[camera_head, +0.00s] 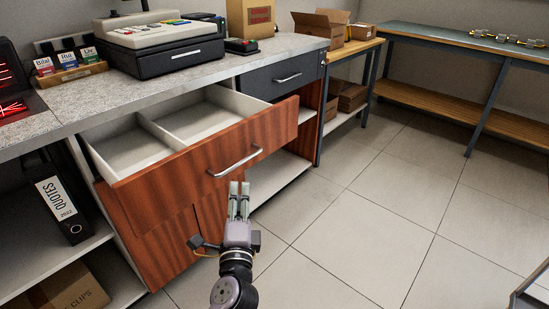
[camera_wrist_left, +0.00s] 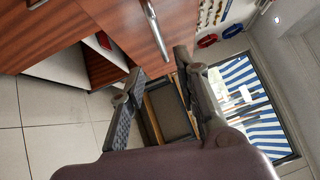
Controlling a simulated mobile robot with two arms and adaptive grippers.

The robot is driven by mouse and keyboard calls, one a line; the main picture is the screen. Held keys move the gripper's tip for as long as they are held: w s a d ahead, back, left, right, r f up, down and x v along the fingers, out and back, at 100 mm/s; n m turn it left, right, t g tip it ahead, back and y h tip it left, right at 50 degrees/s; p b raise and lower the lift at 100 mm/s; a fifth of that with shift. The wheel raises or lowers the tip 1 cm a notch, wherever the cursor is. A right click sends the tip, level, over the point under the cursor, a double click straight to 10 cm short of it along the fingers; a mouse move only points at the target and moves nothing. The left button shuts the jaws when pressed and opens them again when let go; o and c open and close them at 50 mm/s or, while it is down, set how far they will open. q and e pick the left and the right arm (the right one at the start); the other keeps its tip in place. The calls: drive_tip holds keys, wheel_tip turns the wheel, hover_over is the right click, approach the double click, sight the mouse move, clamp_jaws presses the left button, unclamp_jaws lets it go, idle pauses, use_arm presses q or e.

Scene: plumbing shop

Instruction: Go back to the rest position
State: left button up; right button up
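My left gripper (camera_head: 239,190) is just in front of and below the bar handle (camera_head: 235,163) of an open wooden drawer (camera_head: 215,150). The drawer is pulled out, and its white compartments look empty. In the left wrist view, the two fingers (camera_wrist_left: 160,82) stand apart with nothing between them. The drawer handle (camera_wrist_left: 157,32) shows there beyond the fingertips, apart from them. My right gripper is in neither view.
The counter (camera_head: 110,95) above the drawer carries a cash register (camera_head: 165,50) and a card holder (camera_head: 70,65). A binder (camera_head: 62,208) stands on the shelf at left. A workbench (camera_head: 470,45) stands at back right. The tiled floor (camera_head: 370,220) is clear.

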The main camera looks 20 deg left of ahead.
use_arm(q)
drive_tip(key=shift+f, duration=0.1)
